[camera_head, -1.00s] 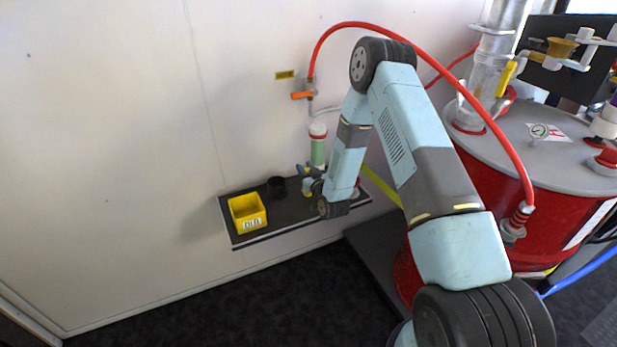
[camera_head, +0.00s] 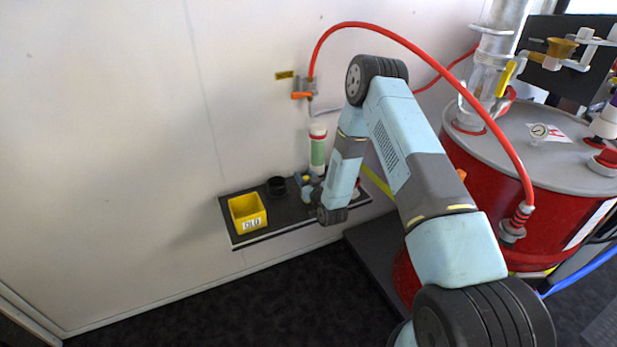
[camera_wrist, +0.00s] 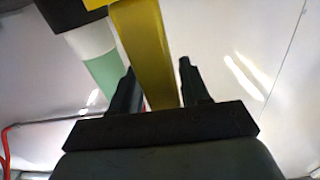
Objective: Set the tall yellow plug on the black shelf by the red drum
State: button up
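A black shelf (camera_head: 243,238) is fixed low on the white wall, left of the red drum (camera_head: 475,165). My gripper (camera_head: 305,182) is over the shelf's right half, mostly hidden by my arm in the head view. In the wrist view, a long yellow piece, by its look the tall yellow plug (camera_wrist: 148,50), runs between the two fingers of my gripper (camera_wrist: 158,75) and past their tips. It leans left, with little space beside the fingers. I cannot tell whether they press on it. In the head view only small bits of yellow show by the gripper.
A yellow bin (camera_head: 248,213) stands on the shelf's left part, with a black cup (camera_head: 277,186) beside it. A green-and-white cylinder (camera_head: 317,152) rises behind my gripper. A red hose (camera_head: 430,62) arches above my arm. Shelf surface shows in front of the cup.

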jog(key=shift+o, duration=0.9)
jog(key=shift+s, duration=0.1)
